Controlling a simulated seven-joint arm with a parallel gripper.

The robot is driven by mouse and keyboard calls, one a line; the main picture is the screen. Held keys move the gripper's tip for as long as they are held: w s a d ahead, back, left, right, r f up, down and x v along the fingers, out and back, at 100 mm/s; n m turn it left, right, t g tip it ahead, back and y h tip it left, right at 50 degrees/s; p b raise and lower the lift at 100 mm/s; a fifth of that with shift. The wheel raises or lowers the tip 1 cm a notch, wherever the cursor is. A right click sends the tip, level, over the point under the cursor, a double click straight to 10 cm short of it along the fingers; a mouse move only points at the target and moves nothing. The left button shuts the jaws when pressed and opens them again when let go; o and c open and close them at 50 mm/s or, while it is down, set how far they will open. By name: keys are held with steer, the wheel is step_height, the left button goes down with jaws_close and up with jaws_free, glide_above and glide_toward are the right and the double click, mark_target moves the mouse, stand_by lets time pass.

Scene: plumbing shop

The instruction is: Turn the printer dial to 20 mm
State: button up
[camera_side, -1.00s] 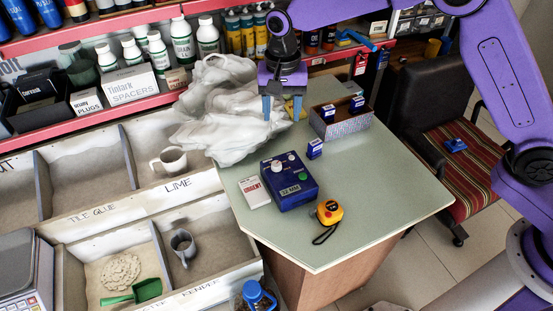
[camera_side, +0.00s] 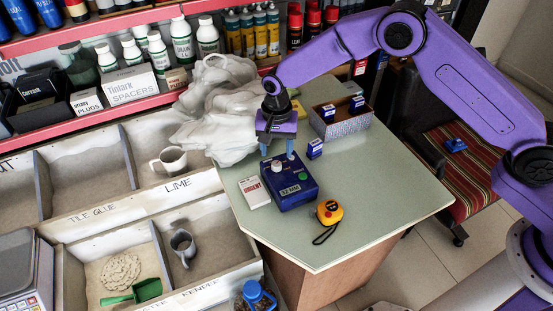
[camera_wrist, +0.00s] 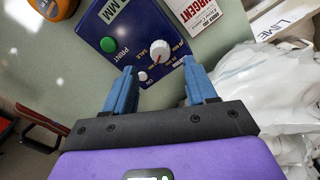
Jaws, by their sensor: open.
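The printer (camera_side: 292,192) is a dark blue box on the green counter, with a small label reading about "32 MM". Its white dial (camera_wrist: 160,51) shows in the wrist view with a red pointer mark and small printed markings around it, including "SALE"; I cannot tell exactly which marking it points at. A green "PRINT" button (camera_wrist: 108,45) and a small white knob (camera_wrist: 142,75) sit beside it. My gripper (camera_side: 277,154) is open above the printer's rear part. In the wrist view its blue fingers straddle the space just short of the dial, holding nothing.
An "URGENT" card box (camera_side: 254,192) lies left of the printer. A yellow tape measure (camera_side: 329,211) lies to its right front. A small blue box (camera_side: 315,148) and an open carton (camera_side: 342,124) stand behind right. A crumpled white bag (camera_side: 218,110) lies close behind left.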

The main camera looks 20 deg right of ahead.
mark_target(276, 164)
steer(key=shift+f, duration=2.55)
jaws_close()
